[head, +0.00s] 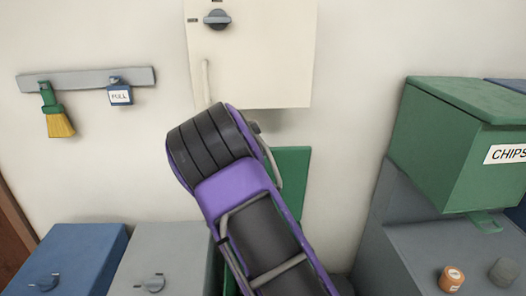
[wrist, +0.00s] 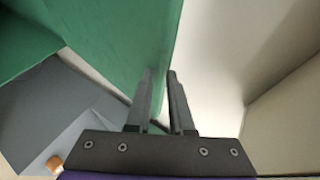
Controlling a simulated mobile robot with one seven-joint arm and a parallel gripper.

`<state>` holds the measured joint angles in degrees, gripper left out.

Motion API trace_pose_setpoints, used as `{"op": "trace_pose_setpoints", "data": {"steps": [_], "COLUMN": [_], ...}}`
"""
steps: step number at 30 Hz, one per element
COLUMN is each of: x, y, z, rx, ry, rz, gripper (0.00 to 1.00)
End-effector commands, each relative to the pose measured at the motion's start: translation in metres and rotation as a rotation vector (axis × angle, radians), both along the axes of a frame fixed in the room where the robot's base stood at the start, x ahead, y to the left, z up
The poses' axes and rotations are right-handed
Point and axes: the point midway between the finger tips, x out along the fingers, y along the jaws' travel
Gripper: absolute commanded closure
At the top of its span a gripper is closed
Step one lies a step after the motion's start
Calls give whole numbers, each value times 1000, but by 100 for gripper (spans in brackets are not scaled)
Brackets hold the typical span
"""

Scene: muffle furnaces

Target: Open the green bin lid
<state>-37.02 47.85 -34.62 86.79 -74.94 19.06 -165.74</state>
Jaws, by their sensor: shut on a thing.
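The green bin lid (head: 292,175) stands raised and upright near the wall, partly hidden behind my arm in the head view. Only a thin green strip of what seems to be its bin (head: 229,285) shows beside my arm. In the wrist view the lid (wrist: 120,50) is a broad green sheet on the left, its edge running down between my fingers. My gripper (wrist: 164,78) is shut on the lid, one finger on each side of that edge. My arm hides the gripper in the head view.
A blue bin (head: 80,255) and a grey bin (head: 180,250) with knobs stand at the lower left. A cream wall cabinet (head: 265,60) hangs above my arm.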

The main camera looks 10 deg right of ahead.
Motion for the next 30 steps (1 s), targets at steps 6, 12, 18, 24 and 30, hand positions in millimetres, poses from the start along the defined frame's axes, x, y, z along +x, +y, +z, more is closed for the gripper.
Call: {"op": "trace_pose_setpoints", "data": {"steps": [6, 12, 18, 24, 30], "x": [-7, -7, -7, -6, -6], "y": [1, 1, 1, 1, 1], "z": [-16, -16, -16, -14, -11], "rx": [3, 3, 2, 2, 1], "ry": [36, 37, 36, 34, 30], "rz": [4, 4, 3, 2, 1], "gripper": [100, 100, 68, 40, 40]}}
